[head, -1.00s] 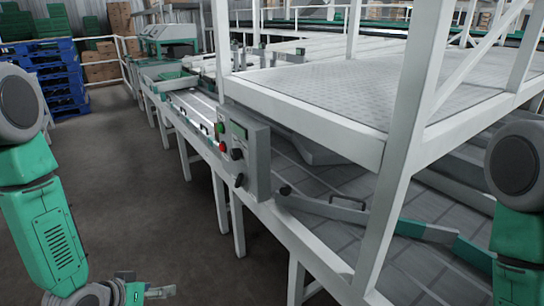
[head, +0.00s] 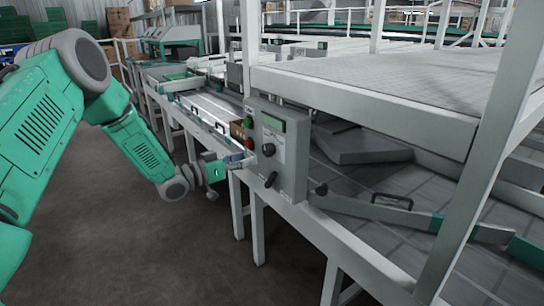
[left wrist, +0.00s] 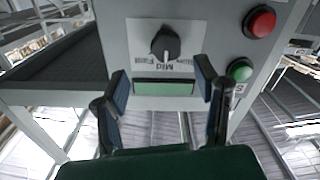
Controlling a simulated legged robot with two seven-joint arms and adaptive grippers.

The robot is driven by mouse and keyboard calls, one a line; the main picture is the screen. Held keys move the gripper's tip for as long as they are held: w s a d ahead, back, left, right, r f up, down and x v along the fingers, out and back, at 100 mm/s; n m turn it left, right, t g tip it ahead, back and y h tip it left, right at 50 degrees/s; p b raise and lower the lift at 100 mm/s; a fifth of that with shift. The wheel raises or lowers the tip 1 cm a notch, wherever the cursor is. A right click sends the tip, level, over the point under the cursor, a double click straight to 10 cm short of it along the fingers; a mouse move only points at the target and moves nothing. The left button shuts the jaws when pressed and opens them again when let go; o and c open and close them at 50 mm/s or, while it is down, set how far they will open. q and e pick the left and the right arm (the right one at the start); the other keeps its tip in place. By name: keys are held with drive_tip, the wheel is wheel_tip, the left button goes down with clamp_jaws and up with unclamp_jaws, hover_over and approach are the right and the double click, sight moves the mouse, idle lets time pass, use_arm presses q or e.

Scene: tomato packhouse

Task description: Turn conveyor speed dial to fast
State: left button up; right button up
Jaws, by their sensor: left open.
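The grey control box (head: 291,160) stands on the conveyor's side rail. The black speed dial (head: 269,150) is on its front face; it also shows in the left wrist view (left wrist: 166,43), with a white label printed Slow, Mid, Fast upside down. Fast is at the left there; the pointer's exact setting is hard to read. My left gripper (head: 244,160) is just left of the box; in the left wrist view (left wrist: 163,76) its two fingers are spread apart, empty, facing the panel, with the dial ahead between them and slightly beyond. My right gripper is out of view.
A red button (left wrist: 259,22) and green button (left wrist: 239,70) sit beside the dial, near the right finger. A green display (left wrist: 165,88) lies between the fingers. A black lever (head: 271,179) is low on the box. White posts and rails stand to the right.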

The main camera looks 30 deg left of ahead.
sight(265, 152)
use_arm(q)
drive_tip(key=w, duration=0.2)
drive_tip(key=w+b, duration=0.1)
drive_tip(key=w, duration=0.1)
drive_tip(key=w+f+b, duration=0.1)
drive_tip(key=w, duration=0.1)
drive_tip(key=shift+w+d, duration=0.1)
drive_tip(key=shift+d, duration=0.3)
drive_tip(key=shift+w+d+r, duration=0.15)
drive_tip(key=shift+w+d, duration=0.5)
drive_tip(key=shift+w, duration=0.05)
drive_tip(key=shift+w+d+r, duration=0.15)
drive_tip(key=shift+w+d, duration=0.05)
drive_tip(key=shift+d, duration=0.2)
drive_tip(key=shift+a, duration=0.35)
drive_tip(key=c, duration=1.1)
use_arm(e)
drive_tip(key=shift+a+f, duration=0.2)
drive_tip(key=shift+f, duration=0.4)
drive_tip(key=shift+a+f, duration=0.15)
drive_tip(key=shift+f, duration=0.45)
